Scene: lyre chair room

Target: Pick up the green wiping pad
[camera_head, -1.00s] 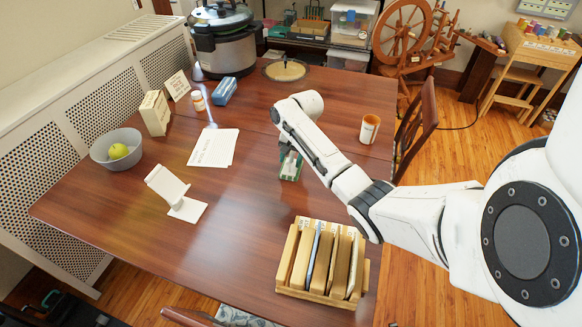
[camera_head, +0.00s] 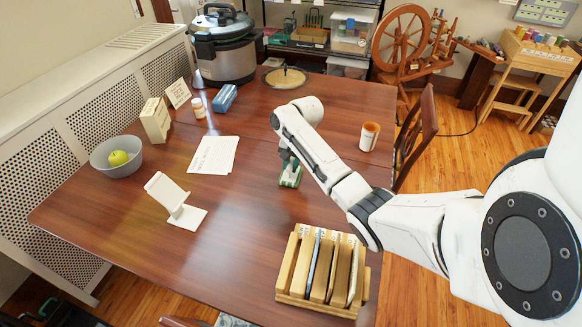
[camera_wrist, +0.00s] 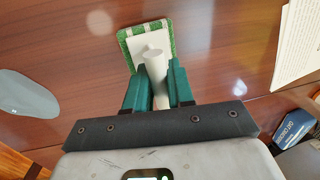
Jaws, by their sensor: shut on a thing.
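The green wiping pad (camera_wrist: 145,27) shows in the wrist view as a green-edged pad with a white plate and a pale upright handle. My gripper (camera_wrist: 155,72) has its two dark green fingers on either side of that handle and is shut on it. In the head view the pad (camera_head: 290,178) is at the middle of the table, under my gripper (camera_head: 288,168), which my arm partly hides. I cannot tell whether the pad touches the table.
The brown table (camera_head: 240,195) is clear around the pad. Papers (camera_head: 213,155) and a white stand (camera_head: 172,197) are to the left, with a grey bowl (camera_head: 110,165) beyond. A wooden rack (camera_head: 318,305) is in front. An orange-and-white cup (camera_head: 369,136) is to the right.

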